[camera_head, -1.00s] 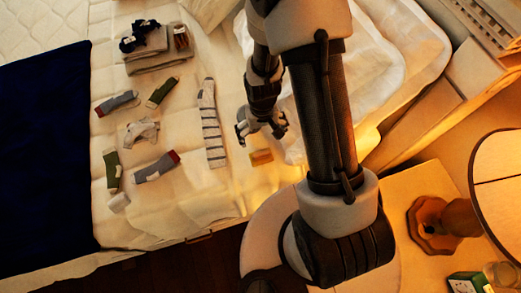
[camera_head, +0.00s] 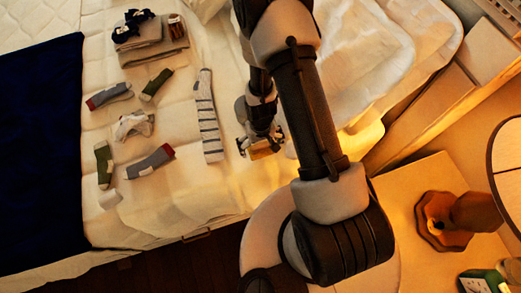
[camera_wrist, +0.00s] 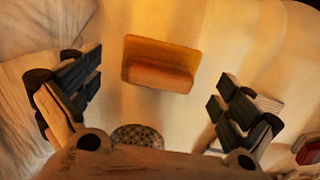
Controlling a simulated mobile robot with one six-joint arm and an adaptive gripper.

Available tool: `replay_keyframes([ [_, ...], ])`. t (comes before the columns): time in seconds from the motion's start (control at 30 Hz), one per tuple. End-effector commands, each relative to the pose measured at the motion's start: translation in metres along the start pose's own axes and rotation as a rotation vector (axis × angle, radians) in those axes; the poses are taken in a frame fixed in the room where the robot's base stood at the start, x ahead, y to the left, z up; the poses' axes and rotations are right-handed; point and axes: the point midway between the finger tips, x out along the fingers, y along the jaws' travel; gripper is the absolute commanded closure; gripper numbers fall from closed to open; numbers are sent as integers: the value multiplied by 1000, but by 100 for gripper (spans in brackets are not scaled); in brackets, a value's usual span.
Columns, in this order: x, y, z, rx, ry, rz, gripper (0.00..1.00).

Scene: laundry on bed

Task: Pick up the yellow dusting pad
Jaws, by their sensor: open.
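The yellow dusting pad (camera_wrist: 160,62) is an orange-yellow block with a raised ridge, lying on the cream bed cover. In the wrist view it sits between and ahead of my open fingers, touching neither. My gripper (camera_wrist: 158,105) is open and empty. In the head view my gripper (camera_head: 262,144) is right above the pad (camera_head: 262,153), partly covering it.
Several socks lie to the left, with a striped sock (camera_head: 208,115) closest to my gripper. Folded grey cloths (camera_head: 155,55) are at the back left. A dark blue blanket (camera_head: 40,140) covers the far left. A nightstand (camera_head: 420,180) with a lamp base (camera_head: 445,218) stands at right.

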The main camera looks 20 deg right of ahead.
Motion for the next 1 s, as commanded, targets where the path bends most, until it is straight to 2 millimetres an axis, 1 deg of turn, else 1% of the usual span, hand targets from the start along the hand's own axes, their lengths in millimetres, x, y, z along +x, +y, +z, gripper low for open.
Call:
replay_keyframes([
  [0.03, 12, 0, 0, 1, -1, 0, 2],
  [0.1, 16, 0, 0, 0, -1, 0, 2],
  [0.3, 15, 0, 0, 0, 1, 0, 2],
  [0.33, 15, 0, 0, 0, 1, 0, 3],
  [1.0, 15, 0, 0, 0, 0, 0, 48],
])
